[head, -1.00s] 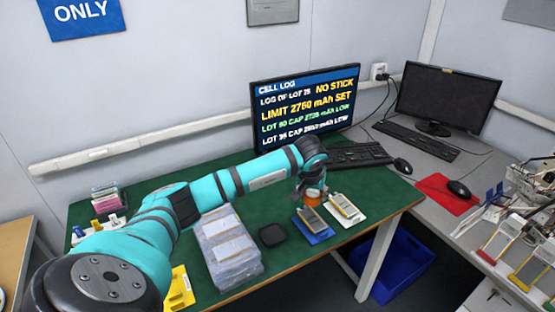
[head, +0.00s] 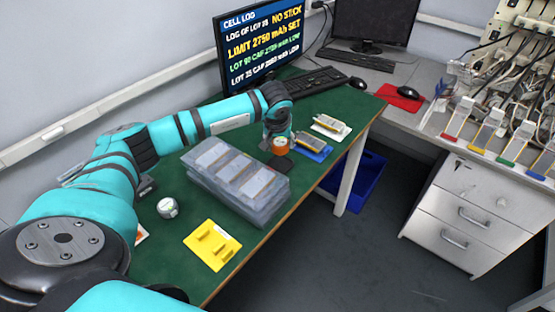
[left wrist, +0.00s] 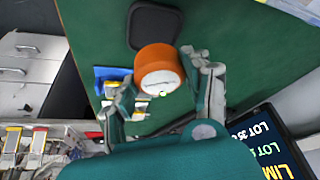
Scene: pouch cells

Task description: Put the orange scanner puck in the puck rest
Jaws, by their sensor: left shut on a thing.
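The orange scanner puck (head: 280,146) has a pale round face, which shows in the left wrist view (left wrist: 161,80). My left gripper (head: 279,138) is shut on it; in the left wrist view a finger of the gripper (left wrist: 160,72) lies on each side. A flat black square with rounded corners and a raised rim, which looks like the puck rest (head: 282,165), lies on the green bench. It also shows in the left wrist view (left wrist: 154,14), empty. The puck appears just beside it, partly overlapping its edge in view; its height is unclear. My right gripper is not in view.
A clear lidded box (head: 232,185) stands left of the rest. A blue tray (head: 318,155) and a white tray (head: 331,133), each with a cell, lie to the right. A yellow holder (head: 212,244) is nearer. A keyboard (head: 312,82) and monitor (head: 258,50) stand behind.

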